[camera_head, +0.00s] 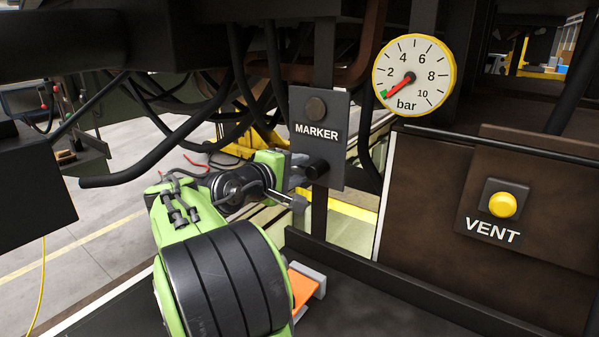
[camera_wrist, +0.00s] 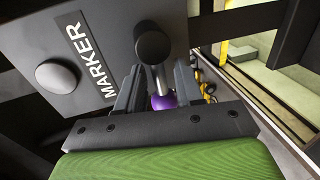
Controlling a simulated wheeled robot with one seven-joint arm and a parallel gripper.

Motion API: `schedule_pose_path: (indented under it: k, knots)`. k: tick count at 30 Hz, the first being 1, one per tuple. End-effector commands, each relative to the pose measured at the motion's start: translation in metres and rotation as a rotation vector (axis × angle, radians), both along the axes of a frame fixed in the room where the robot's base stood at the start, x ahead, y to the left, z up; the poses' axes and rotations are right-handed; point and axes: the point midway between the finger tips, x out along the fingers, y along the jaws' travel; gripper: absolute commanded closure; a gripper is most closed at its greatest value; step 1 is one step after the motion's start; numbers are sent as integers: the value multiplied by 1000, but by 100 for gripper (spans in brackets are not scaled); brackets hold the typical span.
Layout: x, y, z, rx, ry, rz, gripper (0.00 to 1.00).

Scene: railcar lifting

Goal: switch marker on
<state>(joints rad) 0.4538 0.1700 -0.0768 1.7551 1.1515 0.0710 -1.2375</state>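The marker panel (camera_head: 319,150) is a dark grey plate hung on a post in the head view, with a round dark lamp (camera_head: 316,108) above its label. A black cylindrical switch part (camera_head: 318,168) sticks out below the label. In the wrist view this black part (camera_wrist: 153,43) has a metal stem (camera_wrist: 162,80) and a purple tip (camera_wrist: 163,101) toward my gripper. My gripper (camera_wrist: 158,88) has its fingers apart, one on each side of the stem and tip. Whether they touch it I cannot tell. In the head view my gripper (camera_head: 298,197) is just below the switch; the purple tip is hidden there.
A yellow-rimmed gauge (camera_head: 414,75) is at upper right, its red needle near the low end. A vent panel (camera_head: 490,258) with a yellow button (camera_head: 502,205) is at right. Black hoses (camera_head: 185,125) hang behind and left of my arm. A dark ledge runs below the panels.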

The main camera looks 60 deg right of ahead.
Motion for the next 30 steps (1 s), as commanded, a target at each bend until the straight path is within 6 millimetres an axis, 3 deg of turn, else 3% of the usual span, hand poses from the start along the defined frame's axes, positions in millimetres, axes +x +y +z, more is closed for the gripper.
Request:
schedule_pose_path:
  k: [3,11,18,30]
  knots:
    - [-2,-10,-2,-1,1,-2,64]
    - [-2,-12,-2,-1,-1,1,64]
    - [-2,-11,-2,0,-1,0,100]
    - [-3,-13,-2,1,8,0,100]
